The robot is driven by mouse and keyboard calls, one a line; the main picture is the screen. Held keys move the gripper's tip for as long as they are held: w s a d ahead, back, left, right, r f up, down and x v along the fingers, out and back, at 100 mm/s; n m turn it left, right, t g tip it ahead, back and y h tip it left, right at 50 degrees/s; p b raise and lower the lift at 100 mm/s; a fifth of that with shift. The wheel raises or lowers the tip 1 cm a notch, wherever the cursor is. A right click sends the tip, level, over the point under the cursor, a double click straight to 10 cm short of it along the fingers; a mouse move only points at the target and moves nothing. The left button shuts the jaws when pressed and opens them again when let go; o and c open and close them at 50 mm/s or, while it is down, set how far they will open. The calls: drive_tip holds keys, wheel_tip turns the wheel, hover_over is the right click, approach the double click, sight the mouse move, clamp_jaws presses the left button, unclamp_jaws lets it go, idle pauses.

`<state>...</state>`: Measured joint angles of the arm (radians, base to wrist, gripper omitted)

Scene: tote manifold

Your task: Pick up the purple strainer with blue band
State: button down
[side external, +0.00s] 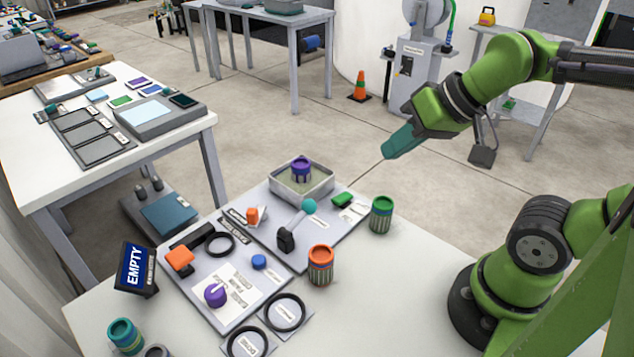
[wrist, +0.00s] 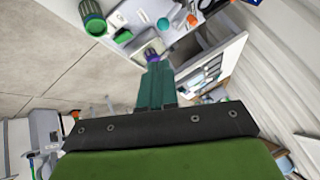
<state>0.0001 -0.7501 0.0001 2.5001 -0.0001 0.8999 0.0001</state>
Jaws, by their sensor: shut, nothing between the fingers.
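A purple strainer (side external: 301,170) stands upright in a grey open tray (side external: 318,192) at the far corner of the near table. I cannot make out its blue band clearly. In the wrist view, a small purple shape (wrist: 151,53), likely the same strainer, shows just beyond the fingertips. My gripper (side external: 388,152) has teal fingers that are shut and empty. It hangs in the air to the right of the tray and above it, apart from it. The shut fingers also show in the wrist view (wrist: 160,68).
A green-rimmed ribbed cup (side external: 381,214) and an orange-rimmed one (side external: 320,265) stand right of the board. A purple round knob (side external: 215,293) and black rings (side external: 285,312) lie nearer. The air around my gripper is clear.

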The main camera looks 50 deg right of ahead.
drive_tip(key=shift+c, duration=2.2)
unclamp_jaws()
drive_tip(key=n+g+h, duration=0.1)
drive_tip(key=n+g, duration=0.2)
drive_tip(key=n, duration=0.4)
approach(304, 164)
drive_tip(key=x, duration=0.5)
drive_tip(key=d+x, duration=0.1)
drive_tip(key=x, duration=0.1)
drive_tip(key=shift+w+a+f, duration=0.1)
drive_tip(key=shift+w+f, duration=0.15)
drive_tip(key=shift+f, duration=0.1)
drive_tip(key=shift+a+x, duration=0.2)
drive_tip(key=shift+x, duration=1.1)
drive_tip(key=shift+a+x, duration=0.15)
drive_tip(key=shift+x, duration=1.15)
